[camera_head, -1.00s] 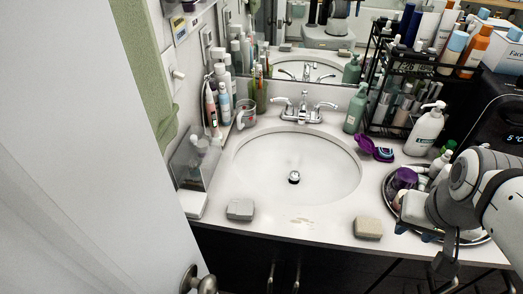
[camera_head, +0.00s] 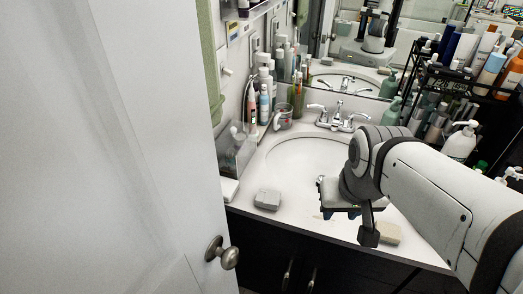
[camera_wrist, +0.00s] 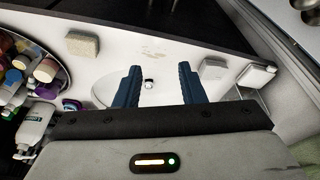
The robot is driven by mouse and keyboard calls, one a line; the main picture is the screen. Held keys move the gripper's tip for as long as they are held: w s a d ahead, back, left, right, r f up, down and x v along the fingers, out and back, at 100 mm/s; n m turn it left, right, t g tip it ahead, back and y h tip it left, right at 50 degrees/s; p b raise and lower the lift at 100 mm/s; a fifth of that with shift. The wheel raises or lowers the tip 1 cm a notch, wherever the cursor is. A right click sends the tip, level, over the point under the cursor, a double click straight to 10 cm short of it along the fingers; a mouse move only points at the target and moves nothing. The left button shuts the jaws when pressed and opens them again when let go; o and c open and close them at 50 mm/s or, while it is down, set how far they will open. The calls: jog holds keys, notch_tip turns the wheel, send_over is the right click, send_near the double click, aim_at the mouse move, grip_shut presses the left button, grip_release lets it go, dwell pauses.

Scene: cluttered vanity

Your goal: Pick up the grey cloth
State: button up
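A small grey folded block, which looks like the grey cloth (camera_head: 267,199), lies on the white counter at its front left, before the sink. It also shows in the wrist view (camera_wrist: 213,70), right of the fingers. My gripper (camera_head: 342,211) is above the front of the sink, to the right of the cloth and apart from it. In the wrist view my gripper (camera_wrist: 159,85) has two blue fingers spread wide with nothing between them.
A beige sponge-like block (camera_head: 388,235) lies at the counter's front, partly behind my arm. The faucet (camera_head: 342,117) stands behind the sink (camera_head: 290,155). A white door (camera_head: 110,150) with a knob fills the left. Bottles crowd the right and a round tray (camera_wrist: 62,72).

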aim_at(269, 194)
jog(key=shift+s+d, duration=0.15)
jog(key=shift+o, duration=0.6)
jog(key=o, duration=0.8)
jog(key=shift+m+g, duration=0.6)
jog(key=w+a, duration=0.1)
jog(key=w, duration=0.2)
jog(key=w+a+f, duration=0.1)
jog(key=w+a, duration=0.1)
jog(key=w, duration=0.1)
jog(key=w+a+f+b, duration=0.1)
jog(key=w, duration=0.3)
jog(key=shift+a+f, duration=0.15)
jog(key=shift+f, duration=0.05)
jog(key=shift+c, duration=0.2)
jog(key=shift+o, duration=1.4)
jog(key=w+a+f, duration=0.2)
jog(key=w+a, duration=0.1)
jog(key=w+a+f+m+g, duration=0.1)
jog(key=w+a+f, duration=0.2)
jog(key=w+a+f+m+b, duration=0.1)
jog(key=w+a+f, duration=0.2)
jog(key=shift+w+g, duration=0.25)
jog(key=shift+g, duration=0.05)
jog(key=shift+w+a+f, duration=0.1)
jog(key=shift+a+f, duration=0.05)
jog(key=shift+f, duration=0.15)
jog(key=f, duration=0.7)
jog(key=shift+w+a+f+p, duration=0.1)
jog(key=shift+a+f+p, duration=0.1)
jog(key=shift+p, duration=0.15)
